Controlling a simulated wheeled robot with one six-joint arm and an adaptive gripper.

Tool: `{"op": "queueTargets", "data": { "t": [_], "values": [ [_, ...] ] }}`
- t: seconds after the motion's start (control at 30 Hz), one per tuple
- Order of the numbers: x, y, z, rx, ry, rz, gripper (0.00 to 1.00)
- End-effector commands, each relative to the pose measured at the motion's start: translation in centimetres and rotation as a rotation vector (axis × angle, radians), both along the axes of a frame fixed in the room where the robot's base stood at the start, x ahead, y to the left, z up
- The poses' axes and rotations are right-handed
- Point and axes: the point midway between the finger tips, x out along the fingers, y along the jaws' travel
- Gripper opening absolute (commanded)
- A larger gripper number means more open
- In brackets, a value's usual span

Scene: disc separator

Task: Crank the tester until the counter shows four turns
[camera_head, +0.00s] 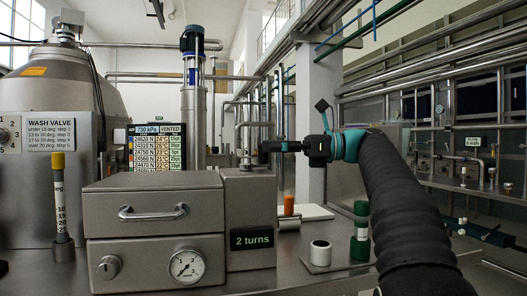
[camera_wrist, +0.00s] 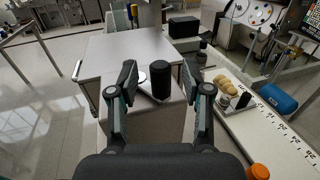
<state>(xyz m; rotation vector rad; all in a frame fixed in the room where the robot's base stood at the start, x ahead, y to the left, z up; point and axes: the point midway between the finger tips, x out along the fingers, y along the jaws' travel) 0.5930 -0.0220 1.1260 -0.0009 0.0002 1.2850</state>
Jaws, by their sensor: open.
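The tester is a steel box with a counter (camera_head: 252,239) on its front that reads "2 turns". In the wrist view, the black upright crank knob (camera_wrist: 161,83) stands on a flat crank plate on top of the box, with a pale round hub (camera_wrist: 142,77) to its left. My gripper (camera_wrist: 158,76) is open, with one finger on each side of the knob and a visible gap to it. In the head view, my gripper (camera_head: 264,151) reaches in from the right above the tester's top; its fingertips are hard to make out there.
A steel drawer unit (camera_head: 152,209) with a handle and dial gauge adjoins the tester on the left. To the right stand a white-topped cup (camera_head: 320,253), a green-capped tube (camera_head: 361,230) and an orange-capped item (camera_head: 289,204). A screen (camera_head: 157,148) stands behind.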

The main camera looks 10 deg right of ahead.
Motion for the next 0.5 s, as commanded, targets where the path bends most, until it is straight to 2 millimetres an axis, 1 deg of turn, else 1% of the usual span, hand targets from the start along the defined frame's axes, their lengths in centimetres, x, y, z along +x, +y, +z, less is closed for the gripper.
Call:
{"op": "queueTargets", "data": {
  "t": [0.03,0.2,0.5],
  "values": [
    [0.2,0.7,-0.1,0.0,-0.001,0.002,0.49],
    [0.5,1.9,0.0,0.0,0.0,0.0,0.49],
    [0.7,2.2,0.0,0.0,0.0,-0.002,0.49]
  ]
}}
